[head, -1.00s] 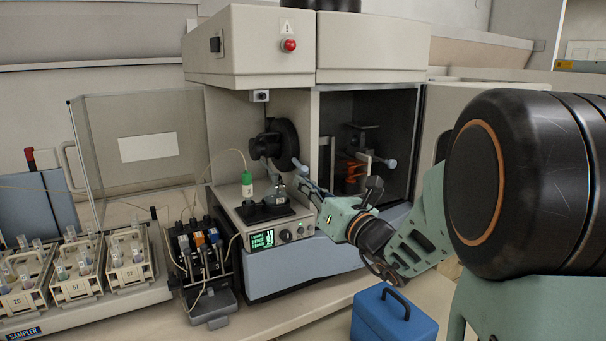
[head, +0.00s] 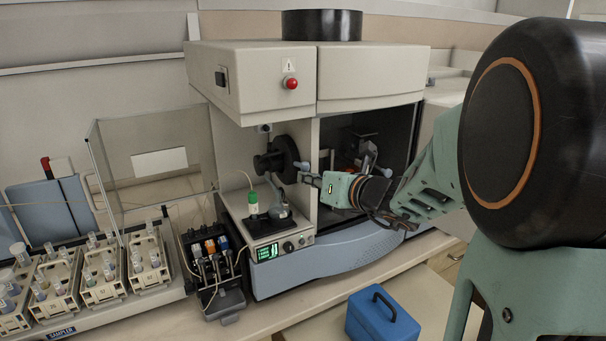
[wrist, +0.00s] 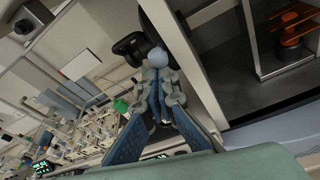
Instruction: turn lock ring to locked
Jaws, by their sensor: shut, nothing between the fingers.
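The lock ring (head: 281,159) is a dark round disc on the spectrometer's inner wall, left of the open chamber. A pale blue-grey knob shows at its right side in the head view, close to my gripper's tip. My gripper (head: 308,179) points left at the ring from the right and is shut and empty. In the wrist view the black ring (wrist: 135,46) lies beyond the pale round knob (wrist: 158,57), which sits just past my closed fingertips (wrist: 158,75). I cannot tell whether the fingertips touch the knob. My gripper hides part of the area around it.
The open chamber (head: 345,200) is behind my gripper, with orange parts inside. A green-capped bottle (head: 253,203) and a control box (head: 285,246) stand below the ring. Sample racks (head: 100,282) are at left. A blue box (head: 383,318) sits in front.

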